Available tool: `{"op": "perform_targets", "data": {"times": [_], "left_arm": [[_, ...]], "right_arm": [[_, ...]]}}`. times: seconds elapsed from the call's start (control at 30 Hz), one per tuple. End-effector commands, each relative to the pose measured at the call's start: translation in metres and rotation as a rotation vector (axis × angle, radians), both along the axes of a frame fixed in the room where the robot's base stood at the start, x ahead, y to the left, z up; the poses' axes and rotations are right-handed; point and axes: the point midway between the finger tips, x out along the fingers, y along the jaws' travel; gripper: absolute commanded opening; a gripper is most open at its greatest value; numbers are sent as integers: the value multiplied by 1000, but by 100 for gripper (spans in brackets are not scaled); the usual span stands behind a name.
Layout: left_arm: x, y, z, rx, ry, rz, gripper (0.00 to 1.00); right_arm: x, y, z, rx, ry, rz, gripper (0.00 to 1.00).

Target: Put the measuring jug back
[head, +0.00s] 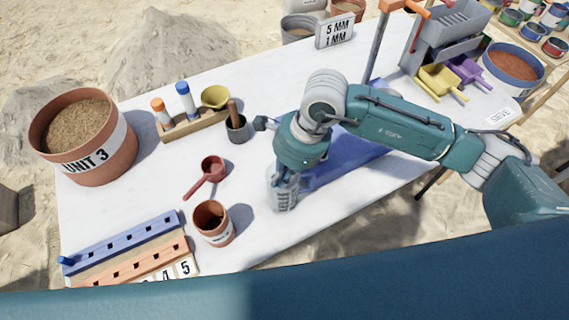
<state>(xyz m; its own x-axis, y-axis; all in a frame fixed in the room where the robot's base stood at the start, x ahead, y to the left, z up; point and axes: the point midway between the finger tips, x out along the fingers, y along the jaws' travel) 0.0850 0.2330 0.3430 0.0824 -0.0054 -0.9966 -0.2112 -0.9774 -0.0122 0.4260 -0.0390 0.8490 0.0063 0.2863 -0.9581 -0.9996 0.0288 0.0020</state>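The measuring jug (284,203) looks like a small clear vessel with dark markings. It stands upright on the white table, right of the small terracotta pot. My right gripper (281,180) points down at the jug's top, and its fingers overlap the rim in the head view. I cannot tell whether the fingers are around the wall, inside it or just above it, or whether they press on it. The gripper and wrist hide part of the rim. My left gripper is not in view.
On the white table (130,200) are a terracotta pot (212,232), a red scoop (209,173), a dark cup (237,131), a marker rack (192,126), slotted racks (130,245) and a blue mat (340,165). The large UNIT 3 pot (112,148) stands at left.

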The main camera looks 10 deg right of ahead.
Motion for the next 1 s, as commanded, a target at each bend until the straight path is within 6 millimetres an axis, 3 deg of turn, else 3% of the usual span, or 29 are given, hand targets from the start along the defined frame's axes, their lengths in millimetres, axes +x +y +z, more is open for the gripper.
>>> {"op": "perform_targets", "data": {"times": [0.2,0.57,0.83,1.0], "left_arm": [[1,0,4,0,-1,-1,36],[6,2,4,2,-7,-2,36],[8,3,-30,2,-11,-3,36],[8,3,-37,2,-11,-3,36]], "right_arm": [[0,6,-18,1,0,-1,0],[1,7,-21,1,-1,0,0],[2,42,-26,4,-5,5,0],[2,54,-22,1,-1,1,0]]}}
